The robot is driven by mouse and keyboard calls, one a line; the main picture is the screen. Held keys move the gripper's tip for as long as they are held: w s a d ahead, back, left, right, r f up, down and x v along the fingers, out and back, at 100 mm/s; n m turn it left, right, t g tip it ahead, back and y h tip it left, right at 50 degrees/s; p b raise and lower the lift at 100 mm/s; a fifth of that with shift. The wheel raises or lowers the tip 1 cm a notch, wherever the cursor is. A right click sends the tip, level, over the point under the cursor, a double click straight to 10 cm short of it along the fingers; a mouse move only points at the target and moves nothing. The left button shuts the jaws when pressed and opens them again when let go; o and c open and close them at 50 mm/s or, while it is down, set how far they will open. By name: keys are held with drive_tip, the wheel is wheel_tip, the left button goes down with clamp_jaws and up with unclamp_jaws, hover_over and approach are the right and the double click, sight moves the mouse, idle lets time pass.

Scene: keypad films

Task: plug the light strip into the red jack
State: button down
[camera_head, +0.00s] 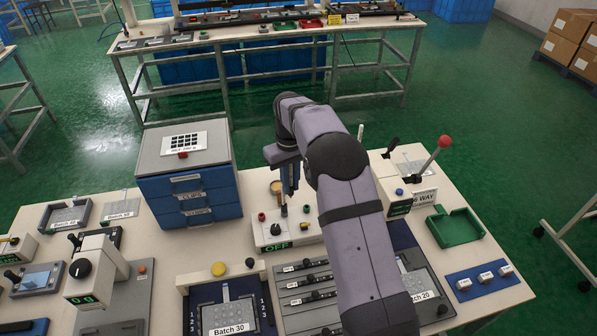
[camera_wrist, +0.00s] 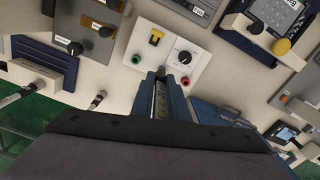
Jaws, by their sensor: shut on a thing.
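The control box (camera_head: 284,238) stands at the table's middle with an OFF display on its front. Its red jack (camera_head: 262,217) is on the left and its green jack (camera_head: 306,209) on the right; in the wrist view the red jack (camera_wrist: 185,82) lies close beside my fingertips and the green jack (camera_wrist: 136,58) to their left. My gripper (camera_head: 290,190) points down over the box's back part. In the wrist view my gripper (camera_wrist: 167,80) is shut on a narrow pale piece, seemingly the light strip (camera_wrist: 160,98). Its far end is hidden, so I cannot tell whether it touches the box.
A black knob (camera_wrist: 184,57) sits near the red jack. A blue drawer cabinet (camera_head: 189,194) stands left of the box. A lever unit with a red ball (camera_head: 445,141) and a green tray (camera_head: 455,227) are to the right. Keypad and slider panels crowd the front.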

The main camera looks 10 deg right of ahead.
drive_tip(key=w+a+f+n+p, duration=0.1)
drive_tip(key=w+a+f, duration=0.1)
drive_tip(key=a, duration=0.7)
drive_tip(key=shift+w+a+p, duration=0.15)
drive_tip(key=shift+w+p, duration=0.2)
idle(0.4)
drive_tip(key=shift+f+b, duration=1.4)
drive_tip(key=shift+f, duration=1.55)
drive_tip(key=shift+f+b, duration=0.8)
drive_tip(key=shift+f, duration=0.7)
drive_tip(key=c, duration=1.6)
unclamp_jaws()
drive_tip(key=shift+c, duration=0.2)
